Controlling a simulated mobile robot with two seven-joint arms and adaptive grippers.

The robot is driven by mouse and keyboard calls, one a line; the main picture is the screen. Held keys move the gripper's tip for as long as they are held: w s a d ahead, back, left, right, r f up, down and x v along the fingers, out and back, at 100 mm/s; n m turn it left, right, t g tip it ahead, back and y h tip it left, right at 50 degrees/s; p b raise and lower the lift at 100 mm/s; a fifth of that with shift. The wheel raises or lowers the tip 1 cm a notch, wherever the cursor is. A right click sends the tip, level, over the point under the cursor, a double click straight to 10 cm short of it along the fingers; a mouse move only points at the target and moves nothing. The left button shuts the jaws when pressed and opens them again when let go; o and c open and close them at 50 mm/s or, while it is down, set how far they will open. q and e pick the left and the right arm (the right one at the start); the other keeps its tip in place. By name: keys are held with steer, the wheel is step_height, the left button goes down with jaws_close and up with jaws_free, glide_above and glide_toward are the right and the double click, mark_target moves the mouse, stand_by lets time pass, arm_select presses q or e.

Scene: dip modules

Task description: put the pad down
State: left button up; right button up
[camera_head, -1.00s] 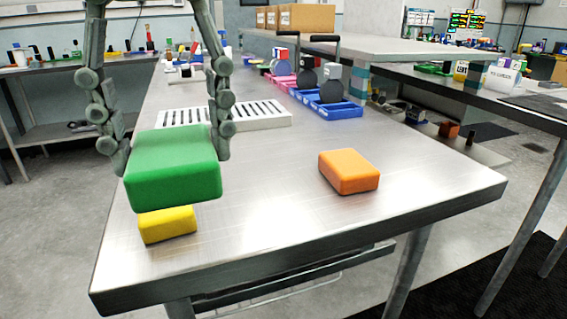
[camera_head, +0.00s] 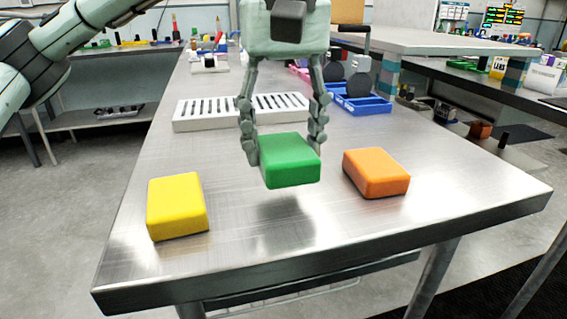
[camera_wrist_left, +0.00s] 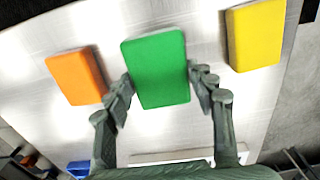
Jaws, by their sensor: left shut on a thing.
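A green pad (camera_head: 289,162) is held between the fingers of my left gripper (camera_head: 285,150), a little above the metal table (camera_head: 270,235). Its shadow shows on the table below it. The fingers press on its two sides; in the left wrist view the green pad (camera_wrist_left: 157,68) sits between both fingertips (camera_wrist_left: 159,84). A yellow pad (camera_head: 177,206) lies on the table to the left, and an orange pad (camera_head: 376,173) lies close by on the right. Both lie apart from the green pad. My right gripper is not in view.
A white slotted rack (camera_head: 200,113) lies behind the gripper. Blue trays (camera_head: 362,104) stand further back on the right. The table's front edge is near, with bare metal in front of the green pad and between it and the yellow pad.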

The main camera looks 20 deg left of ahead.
mark_target(283, 145)
arm_select(q)
step_height(283, 145, down, 4)
steer(key=shift+r, duration=0.25)
steer(key=shift+f, duration=0.15)
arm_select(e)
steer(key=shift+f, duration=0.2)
arm_select(q)
steer(key=shift+f, duration=0.15)
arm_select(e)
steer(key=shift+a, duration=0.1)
arm_select(q)
steer(key=o, duration=1)
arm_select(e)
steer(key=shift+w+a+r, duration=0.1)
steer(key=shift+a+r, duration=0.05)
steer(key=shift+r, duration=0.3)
